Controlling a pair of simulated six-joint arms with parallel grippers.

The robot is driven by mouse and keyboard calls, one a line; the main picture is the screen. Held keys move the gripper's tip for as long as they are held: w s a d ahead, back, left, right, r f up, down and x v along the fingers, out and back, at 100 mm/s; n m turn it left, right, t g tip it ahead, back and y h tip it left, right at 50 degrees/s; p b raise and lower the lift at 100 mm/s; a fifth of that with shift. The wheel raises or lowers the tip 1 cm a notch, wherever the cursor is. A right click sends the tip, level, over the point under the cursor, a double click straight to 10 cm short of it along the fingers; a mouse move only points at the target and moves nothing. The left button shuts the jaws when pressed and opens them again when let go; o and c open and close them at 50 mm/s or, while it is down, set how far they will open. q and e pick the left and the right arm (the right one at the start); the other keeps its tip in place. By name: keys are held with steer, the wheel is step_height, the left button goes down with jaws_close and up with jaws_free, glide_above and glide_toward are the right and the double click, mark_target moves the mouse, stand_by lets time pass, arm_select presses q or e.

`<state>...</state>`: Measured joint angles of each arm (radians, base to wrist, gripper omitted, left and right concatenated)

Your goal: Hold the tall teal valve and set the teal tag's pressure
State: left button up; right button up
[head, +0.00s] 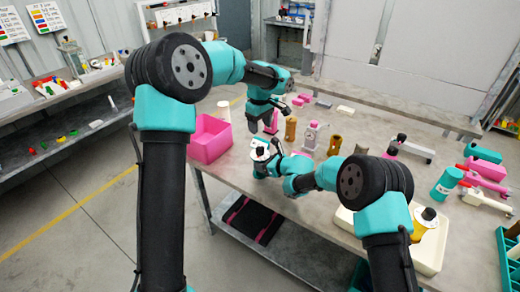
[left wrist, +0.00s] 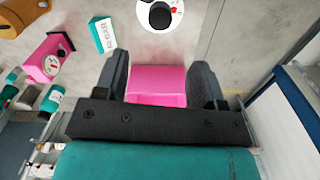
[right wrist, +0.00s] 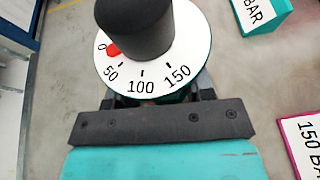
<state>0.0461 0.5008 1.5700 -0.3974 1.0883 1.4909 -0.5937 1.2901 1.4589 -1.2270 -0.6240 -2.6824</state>
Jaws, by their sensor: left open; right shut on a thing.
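The tall teal valve (head: 259,153) has a white dial and a black knob; in the right wrist view its dial (right wrist: 189,55) reads 0 to 150, and the red pointer is by 0. My right gripper (right wrist: 158,97) is shut on the valve's body below the dial. The dial hides most of the body. My left gripper (head: 262,126) is open and empty, above and close to the valve. The valve's knob (left wrist: 159,15) shows beyond the left fingers. The teal tag (left wrist: 103,35) stands beside it, marked BAR; I cannot read its number surely. It is cut off in the right wrist view (right wrist: 262,14).
A pink bin (head: 209,139) stands at the table's left end. A pink tag (right wrist: 303,140) reads 150 BAR. A cream tray (head: 431,256) lies at the front right.

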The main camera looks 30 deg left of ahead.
mark_target(260, 148)
arm_select(q)
step_height(260, 148, down, 12)
steer(key=shift+r, duration=0.2)
stand_by(0.4)
steer(key=c, duration=0.9)
